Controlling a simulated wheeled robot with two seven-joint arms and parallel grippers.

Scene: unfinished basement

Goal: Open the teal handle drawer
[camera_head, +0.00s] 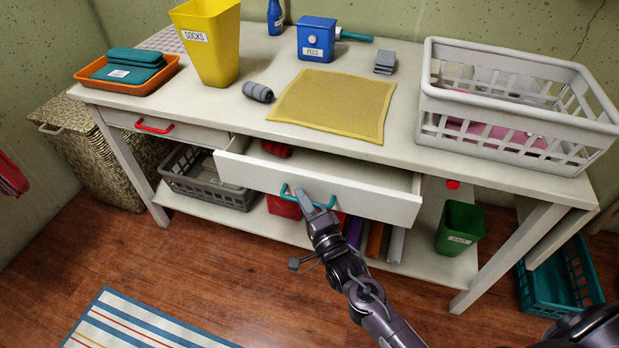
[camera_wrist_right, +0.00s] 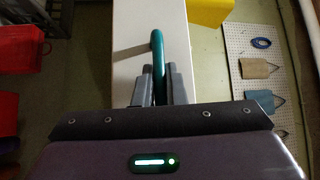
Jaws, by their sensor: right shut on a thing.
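The drawer (camera_head: 365,197) with the teal handle (camera_head: 287,191) stands pulled out from under the white table, its inside partly showing. A red item (camera_head: 276,149) lies in it at the back left. My right gripper (camera_head: 308,202) is at the drawer front, shut on the teal handle. In the right wrist view the teal handle (camera_wrist_right: 158,60) runs between the two grey fingers (camera_wrist_right: 158,86), against the pale drawer front (camera_wrist_right: 135,30). The fingers hide part of the handle. My left gripper is not in view.
A closed drawer with a red handle (camera_head: 154,127) is to the left. The tabletop holds a white basket (camera_head: 470,92), yellow bin (camera_head: 212,50), yellow mat (camera_head: 335,100) and orange tray (camera_head: 90,82). A green bin (camera_head: 459,228) stands on the lower shelf. The striped rug (camera_head: 140,325) lies in front.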

